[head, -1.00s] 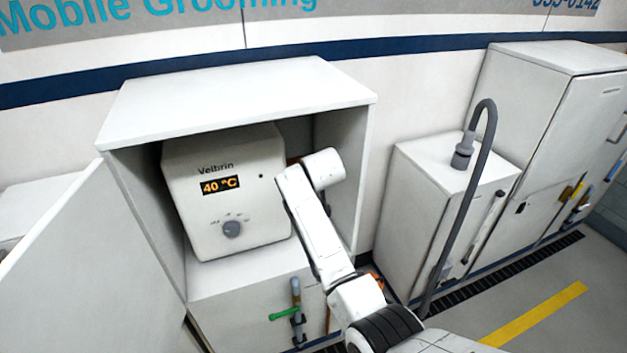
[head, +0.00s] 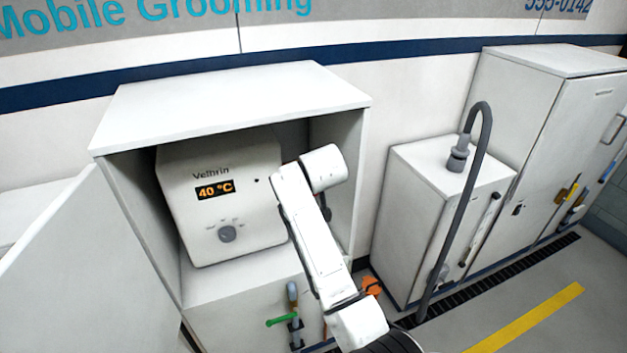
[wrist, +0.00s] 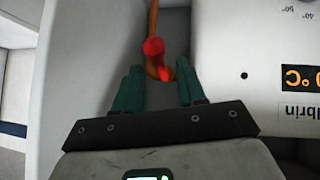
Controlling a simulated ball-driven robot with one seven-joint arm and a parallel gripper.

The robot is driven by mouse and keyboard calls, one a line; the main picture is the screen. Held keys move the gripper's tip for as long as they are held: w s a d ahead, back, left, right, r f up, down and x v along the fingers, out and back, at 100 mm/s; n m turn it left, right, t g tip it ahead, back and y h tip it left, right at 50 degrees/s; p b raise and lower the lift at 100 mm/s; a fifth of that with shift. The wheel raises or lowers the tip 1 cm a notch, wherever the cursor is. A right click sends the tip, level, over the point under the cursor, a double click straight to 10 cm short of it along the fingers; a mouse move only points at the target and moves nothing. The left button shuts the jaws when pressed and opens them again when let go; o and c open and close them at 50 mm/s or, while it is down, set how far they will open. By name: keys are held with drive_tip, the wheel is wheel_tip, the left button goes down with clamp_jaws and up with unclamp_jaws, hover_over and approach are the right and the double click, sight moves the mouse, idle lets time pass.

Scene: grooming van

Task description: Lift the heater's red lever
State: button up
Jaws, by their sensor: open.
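The heater (head: 222,200) is a white box with an orange 40 °C display and a grey knob, inside an open cabinet. It also shows in the wrist view (wrist: 258,62), upside down at the right. The red lever (wrist: 154,47) is in the wrist view, beside the heater on a copper-coloured pipe. My gripper (wrist: 160,75) is open, with green fingers on either side of the lever's lower part. I cannot tell whether they touch it. In the head view my arm hides the lever and the fingers.
The cabinet's side wall (head: 338,175) stands close right of my arm, and its door (head: 50,265) is open at left. A green-handled valve (head: 280,320) is below. A white unit with a grey hose (head: 470,180) stands to the right.

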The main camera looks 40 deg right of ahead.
drive_tip(key=shift+v, duration=2.55)
drive_tip(key=s+a+f+n+g+y, duration=0.1)
drive_tip(key=s+a+f+g, duration=0.15)
drive_tip(key=s+f, duration=0.65)
drive_tip(key=s+a+f+g+y, duration=0.1)
drive_tip(key=s+a+f, duration=0.2)
drive_tip(key=s+f, duration=0.6)
drive_tip(key=s+a+f+g+y, duration=0.1)
drive_tip(key=s+a+f, duration=0.1)
drive_tip(key=s, duration=0.9)
drive_tip(key=s+a+f+n+g+y, duration=0.1)
drive_tip(key=s+a, duration=0.3)
drive_tip(key=s, duration=0.8)
drive_tip(key=shift+f+g, duration=0.7)
drive_tip(key=shift+g, duration=0.05)
